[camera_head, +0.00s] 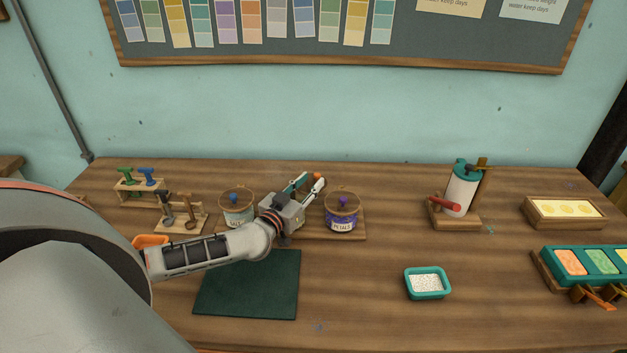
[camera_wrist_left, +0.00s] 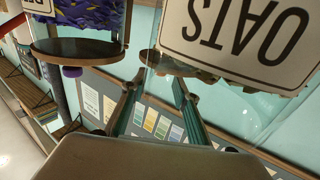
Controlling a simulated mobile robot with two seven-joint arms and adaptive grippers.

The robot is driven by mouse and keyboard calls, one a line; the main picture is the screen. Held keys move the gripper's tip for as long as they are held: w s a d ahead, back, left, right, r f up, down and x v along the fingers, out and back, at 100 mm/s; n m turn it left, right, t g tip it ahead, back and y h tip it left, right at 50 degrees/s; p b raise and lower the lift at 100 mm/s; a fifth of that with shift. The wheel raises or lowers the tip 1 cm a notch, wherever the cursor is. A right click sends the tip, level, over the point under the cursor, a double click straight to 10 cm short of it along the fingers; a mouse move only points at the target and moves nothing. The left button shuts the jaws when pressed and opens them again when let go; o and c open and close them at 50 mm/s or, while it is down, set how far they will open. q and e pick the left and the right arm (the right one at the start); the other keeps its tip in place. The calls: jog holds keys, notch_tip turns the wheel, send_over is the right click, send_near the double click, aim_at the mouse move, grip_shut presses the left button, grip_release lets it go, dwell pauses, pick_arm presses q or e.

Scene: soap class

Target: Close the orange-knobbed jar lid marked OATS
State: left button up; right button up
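The OATS jar shows in the left wrist view by its white label (camera_wrist_left: 240,35), which appears upside down and close. In the head view my left gripper hides most of this jar, and only its orange knob (camera_head: 317,175) shows beside the fingertips. My left gripper (camera_head: 311,182) is open, its two fingers apart with nothing visible between them. In the left wrist view the fingers (camera_wrist_left: 155,88) point toward the jar's top edge. I cannot tell the lid's exact position or whether a finger touches it. My right gripper is in neither view.
The PETALS jar (camera_head: 342,212) with a purple knob stands close right of the gripper, and the SALT jar (camera_head: 237,208) with a blue knob stands left. A green mat (camera_head: 247,285) lies in front.

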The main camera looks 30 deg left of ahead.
pick_arm(q)
jog(key=shift+w, duration=1.15)
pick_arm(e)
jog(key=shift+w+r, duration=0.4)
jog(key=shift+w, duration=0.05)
